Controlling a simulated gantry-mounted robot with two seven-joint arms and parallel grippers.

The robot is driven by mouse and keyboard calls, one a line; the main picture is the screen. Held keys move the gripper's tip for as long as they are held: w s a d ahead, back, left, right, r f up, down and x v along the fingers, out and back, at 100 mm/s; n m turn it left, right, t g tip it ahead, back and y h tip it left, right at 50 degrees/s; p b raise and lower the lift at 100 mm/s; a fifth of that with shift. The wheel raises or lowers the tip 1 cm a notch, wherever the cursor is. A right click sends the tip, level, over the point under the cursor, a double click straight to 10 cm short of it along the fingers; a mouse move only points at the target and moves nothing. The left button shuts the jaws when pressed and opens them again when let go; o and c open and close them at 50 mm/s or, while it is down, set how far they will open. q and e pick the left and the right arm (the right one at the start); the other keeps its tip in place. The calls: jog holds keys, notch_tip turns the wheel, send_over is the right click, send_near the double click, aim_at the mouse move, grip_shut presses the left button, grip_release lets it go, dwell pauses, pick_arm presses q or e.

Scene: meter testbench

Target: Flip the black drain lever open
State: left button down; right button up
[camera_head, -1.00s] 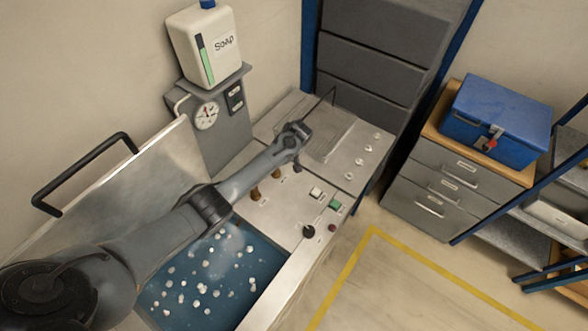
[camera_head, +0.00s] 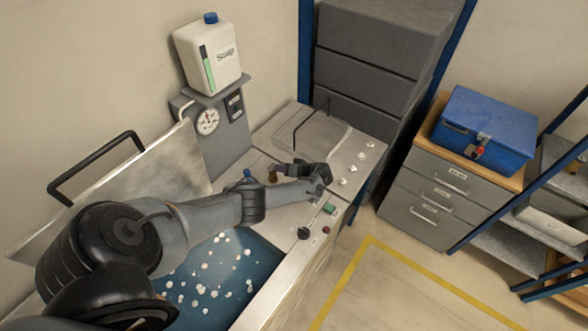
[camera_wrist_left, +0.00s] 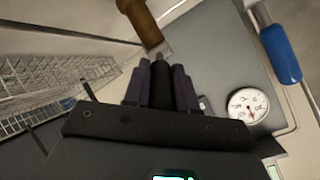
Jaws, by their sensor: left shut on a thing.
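The black drain lever (camera_wrist_left: 161,85) shows in the left wrist view as a dark bar between the two dark fingers of my left gripper (camera_wrist_left: 160,88). The gripper is shut on it. In the head view my left gripper (camera_head: 284,172) is low over the metal panel, beside a brown handle (camera_head: 272,175), and hides the lever there. The brown handle (camera_wrist_left: 141,22) also stands just beyond the fingertips in the wrist view. How far the lever is turned cannot be told. My right gripper is not in view.
A blue handle (camera_head: 247,174) stands near my forearm. The water tank (camera_head: 215,280) with white balls lies below the arm. A gauge (camera_head: 207,121) and a soap jug (camera_head: 208,55) stand behind.

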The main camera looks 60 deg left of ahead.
pick_arm(q)
jog(key=shift+f, duration=0.15)
jog(key=c, duration=0.9)
grip_release()
jog(key=shift+w+d+r, duration=0.1)
jog(key=shift+d+r, duration=0.15)
jog(key=p+v, duration=0.1)
jog(key=v, duration=0.9)
jog(key=shift+p, duration=0.4)
jog(key=shift+d+f, duration=0.1)
